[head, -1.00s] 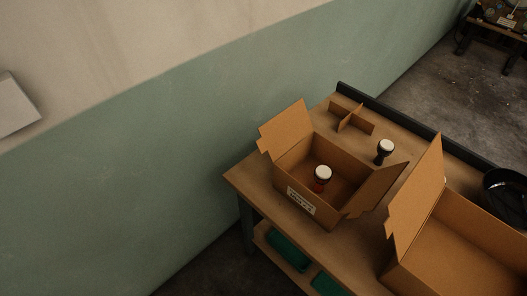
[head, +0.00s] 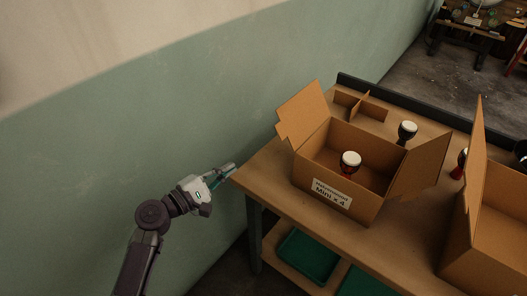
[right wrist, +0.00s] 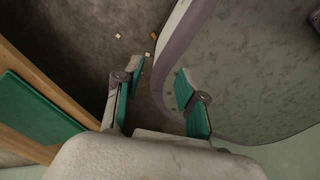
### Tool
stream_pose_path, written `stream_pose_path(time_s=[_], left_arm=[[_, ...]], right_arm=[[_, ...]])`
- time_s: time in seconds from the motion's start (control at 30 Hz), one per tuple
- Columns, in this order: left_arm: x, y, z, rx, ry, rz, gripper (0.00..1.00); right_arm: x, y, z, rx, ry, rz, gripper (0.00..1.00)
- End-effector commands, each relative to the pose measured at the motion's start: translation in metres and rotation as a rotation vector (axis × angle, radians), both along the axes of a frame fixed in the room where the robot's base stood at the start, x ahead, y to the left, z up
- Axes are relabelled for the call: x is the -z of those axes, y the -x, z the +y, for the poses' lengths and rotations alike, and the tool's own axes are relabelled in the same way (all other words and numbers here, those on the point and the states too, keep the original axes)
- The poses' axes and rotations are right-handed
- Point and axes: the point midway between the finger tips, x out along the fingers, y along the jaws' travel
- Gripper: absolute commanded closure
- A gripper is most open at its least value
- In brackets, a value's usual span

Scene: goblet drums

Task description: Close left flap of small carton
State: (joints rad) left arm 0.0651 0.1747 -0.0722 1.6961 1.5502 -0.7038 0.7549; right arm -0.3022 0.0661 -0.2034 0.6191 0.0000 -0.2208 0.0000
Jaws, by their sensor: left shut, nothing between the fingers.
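The small carton (head: 365,207) stands on the workbench in the head view, with a white "Mini x 4" label on its front. Its left flap (head: 303,111) stands up and leans outward to the left. Its right flap (head: 419,165) is open and leans out to the right. A goblet drum with a white head (head: 350,161) stands inside. My left gripper (head: 231,168) is shut and empty, just left of the bench corner and apart from the carton. My right gripper (right wrist: 158,100) shows only in the right wrist view, its fingers wide apart with nothing between them.
The bench top (head: 264,177) is bare left of the carton. A cardboard divider (head: 362,105) and another drum (head: 406,132) stand behind it. A larger open carton (head: 502,207) is at the right. Green bins (head: 307,257) sit on the lower shelf.

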Motion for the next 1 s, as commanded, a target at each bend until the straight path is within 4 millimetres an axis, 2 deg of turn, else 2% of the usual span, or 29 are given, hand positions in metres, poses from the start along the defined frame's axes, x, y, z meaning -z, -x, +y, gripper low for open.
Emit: stream_pose_path(time_s=[0.03, 0.1, 0.2, 0.37, 0.73, 0.8, 1.0], left_arm=[[-0.017, 0.002, -0.003, 0.024, 0.055, -0.024, 1.0], [-0.037, 0.005, -0.005, 0.05, 0.105, -0.039, 1.0], [-0.049, 0.004, -0.009, 0.063, 0.133, -0.046, 1.0], [-0.054, -0.009, -0.024, 0.064, 0.134, -0.045, 1.0], [-0.063, -0.061, -0.082, 0.062, 0.132, -0.045, 1.0], [-0.072, -0.053, -0.09, 0.063, 0.13, -0.044, 1.0], [-0.08, -0.042, -0.104, 0.062, 0.128, -0.043, 1.0]], right_arm=[[0.009, -0.001, -0.001, 0.0, 0.001, -0.001, 0.6], [0.01, -0.001, -0.002, -0.001, 0.002, -0.001, 0.6], [0.009, -0.002, -0.006, -0.002, 0.008, -0.004, 0.6], [0.002, -0.003, -0.014, -0.001, 0.016, -0.006, 0.6], [-0.011, -0.004, -0.017, 0.0, 0.02, -0.006, 0.6], [-0.023, -0.004, -0.016, 0.0, 0.019, -0.005, 0.6], [-0.033, -0.004, -0.012, 0.0, 0.015, -0.007, 0.6]])
